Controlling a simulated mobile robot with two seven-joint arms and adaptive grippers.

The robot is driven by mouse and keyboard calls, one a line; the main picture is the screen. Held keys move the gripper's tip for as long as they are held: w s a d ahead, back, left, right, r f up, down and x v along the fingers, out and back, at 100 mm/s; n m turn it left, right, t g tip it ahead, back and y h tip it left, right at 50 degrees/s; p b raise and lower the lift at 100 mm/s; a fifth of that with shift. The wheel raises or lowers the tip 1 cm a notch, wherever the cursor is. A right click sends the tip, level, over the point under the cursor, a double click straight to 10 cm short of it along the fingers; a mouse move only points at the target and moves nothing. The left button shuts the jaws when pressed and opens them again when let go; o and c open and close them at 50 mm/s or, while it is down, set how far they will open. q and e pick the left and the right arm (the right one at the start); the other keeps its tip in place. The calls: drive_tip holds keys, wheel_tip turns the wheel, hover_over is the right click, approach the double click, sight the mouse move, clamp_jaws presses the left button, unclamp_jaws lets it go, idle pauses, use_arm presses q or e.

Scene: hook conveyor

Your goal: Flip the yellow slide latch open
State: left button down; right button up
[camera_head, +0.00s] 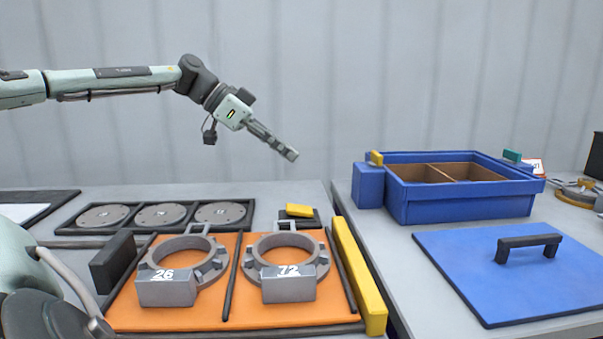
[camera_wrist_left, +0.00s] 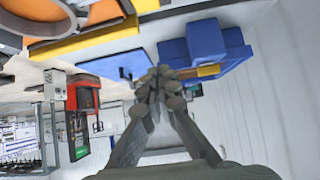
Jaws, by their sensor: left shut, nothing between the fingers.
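The yellow slide latch (camera_head: 376,158) is a small upright tab at the left end of the blue bin (camera_head: 463,207), above a blue side block (camera_head: 368,186). In the left wrist view, a yellow piece (camera_wrist_left: 208,71) shows on the blue bin, just beyond the fingers. My left gripper (camera_head: 289,153) is shut and empty, in the air left of the latch and at about its height in the picture, clearly apart from it. Its closed fingers also show in the left wrist view (camera_wrist_left: 160,82). My right gripper is not in view.
A blue lid (camera_head: 460,270) with a black handle lies before the bin. A teal tab (camera_head: 511,156) is at the bin's far right. An orange board (camera_head: 205,318) holds two grey rings, bordered by a yellow bar (camera_head: 357,273). A small yellow block (camera_head: 299,210) lies behind it.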

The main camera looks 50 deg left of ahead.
use_arm(q)
drive_tip(key=shift+s+a+r, duration=0.2)
drive_tip(key=shift+s+r, duration=0.1)
drive_tip(key=shift+r, duration=0.25)
drive_tip(key=shift+s+a+r, duration=0.15)
drive_tip(key=shift+s+r, duration=0.1)
drive_tip(key=shift+r, duration=0.25)
